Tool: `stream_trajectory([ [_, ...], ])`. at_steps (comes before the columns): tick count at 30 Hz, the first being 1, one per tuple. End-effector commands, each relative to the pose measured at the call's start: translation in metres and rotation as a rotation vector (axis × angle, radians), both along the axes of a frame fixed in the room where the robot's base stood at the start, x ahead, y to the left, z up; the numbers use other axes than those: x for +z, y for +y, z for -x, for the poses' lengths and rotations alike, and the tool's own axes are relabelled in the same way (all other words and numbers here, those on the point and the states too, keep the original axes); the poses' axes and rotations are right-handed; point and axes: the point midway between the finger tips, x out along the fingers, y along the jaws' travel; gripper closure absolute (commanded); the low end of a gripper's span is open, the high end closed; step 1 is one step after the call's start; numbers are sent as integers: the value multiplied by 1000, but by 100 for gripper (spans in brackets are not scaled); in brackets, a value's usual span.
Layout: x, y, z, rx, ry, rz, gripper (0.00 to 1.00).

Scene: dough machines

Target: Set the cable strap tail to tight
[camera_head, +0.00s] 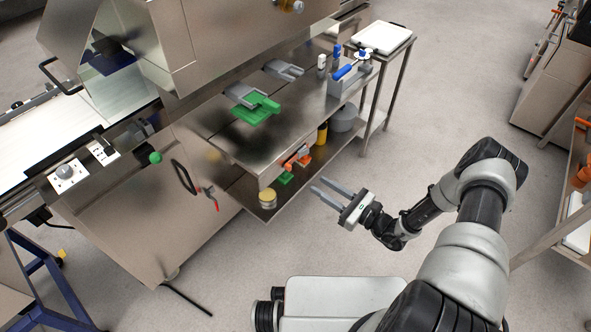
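I cannot make out a cable strap tail with certainty. A small red hanging piece (215,203) shows on the front of the steel machine, right of a black loop-shaped handle (183,177). It is too small to tell whether it is a strap or how tight it is. My gripper (318,185) is open and empty, its two grey fingers apart and pointing left toward the workbench. It is in front of the bench's lower shelf, well to the right of the red piece and touching nothing that I can see.
The steel machine (120,215) stands at left. The workbench (295,105) holds green and grey scoops (255,107) and a grey caddy (345,85). Its lower shelf holds a yellow tin (267,198). A dark rod (187,299) lies low at left. Open floor surrounds my arm.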

Motion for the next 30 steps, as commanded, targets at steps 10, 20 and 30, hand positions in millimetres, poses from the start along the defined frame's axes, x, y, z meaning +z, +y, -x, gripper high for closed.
stream_trajectory([
  [10,-1,61,-47,4,-1,1,70],
  [20,0,91,-70,2,-1,1,70],
  [30,0,92,-72,2,0,1,74],
])
